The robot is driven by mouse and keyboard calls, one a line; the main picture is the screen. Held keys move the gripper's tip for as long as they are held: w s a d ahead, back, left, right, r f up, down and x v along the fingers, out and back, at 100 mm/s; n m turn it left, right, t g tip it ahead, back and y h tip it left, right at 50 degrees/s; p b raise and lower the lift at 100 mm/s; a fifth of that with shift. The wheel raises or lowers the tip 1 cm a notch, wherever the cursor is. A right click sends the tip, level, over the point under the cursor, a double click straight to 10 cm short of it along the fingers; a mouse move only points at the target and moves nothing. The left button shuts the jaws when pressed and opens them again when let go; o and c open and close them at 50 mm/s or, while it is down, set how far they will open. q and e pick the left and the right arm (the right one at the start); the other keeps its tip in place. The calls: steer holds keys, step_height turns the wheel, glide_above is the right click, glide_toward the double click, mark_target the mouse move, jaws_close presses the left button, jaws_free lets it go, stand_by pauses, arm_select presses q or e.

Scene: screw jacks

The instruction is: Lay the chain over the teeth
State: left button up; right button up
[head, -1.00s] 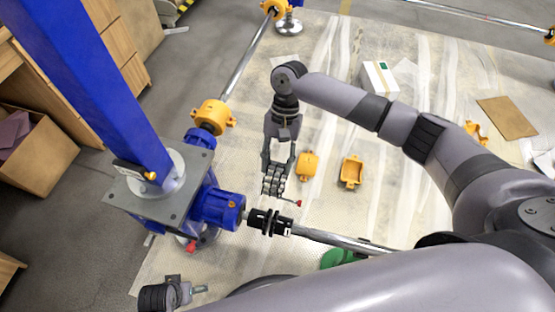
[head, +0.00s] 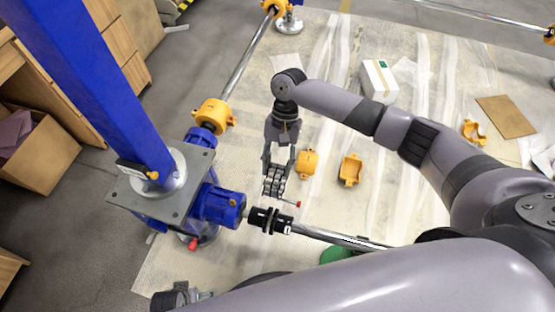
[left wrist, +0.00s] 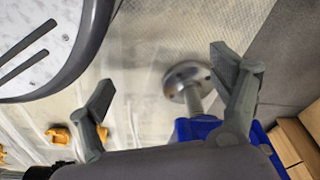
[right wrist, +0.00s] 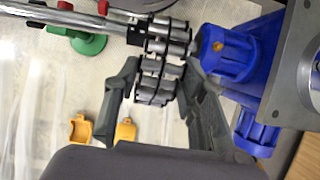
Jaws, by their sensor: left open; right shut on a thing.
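The grey roller chain (head: 275,183) hangs from my right gripper (head: 279,163), whose two fingers are shut on it. A thin rod with a red tip (head: 298,204) shows beside the chain. The black toothed coupling (head: 269,220) sits between the blue gearbox (head: 222,206) and the steel shaft (head: 335,238), just below the chain. In the right wrist view the chain (right wrist: 158,83) stands between the fingers, and its upper links overlap the coupling; I cannot tell whether they touch. My left gripper (left wrist: 165,100) is open and empty; in the head view it is partly hidden at the bottom left.
A blue column (head: 95,85) on a grey plate (head: 160,198) stands at the left. Yellow housing pieces (head: 307,163) (head: 350,170) lie on the covered floor. A green object (head: 335,255) is below the shaft. A white box (head: 378,80) lies farther back.

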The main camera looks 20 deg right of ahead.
steer(key=shift+f+b, duration=0.75)
steer(key=shift+f, duration=3.25)
arm_select(q)
steer(key=w+r+b, duration=0.1)
steer(key=w+r, duration=0.2)
steer(key=r, duration=0.5)
steer(key=shift+d+r+t, duration=0.2)
steer(key=shift+r+t, duration=0.1)
steer(key=shift+r, duration=0.05)
arm_select(e)
steer(key=shift+f, duration=0.95)
arm_select(q)
steer(key=shift+w, duration=0.1)
arm_select(e)
steer(key=shift+f, duration=0.2)
steer(key=shift+a+f, duration=0.1)
steer(key=shift+f, duration=0.3)
steer(key=shift+f+b, duration=0.35)
arm_select(q)
steer(key=shift+w+v, duration=0.25)
steer(key=shift+v, duration=0.85)
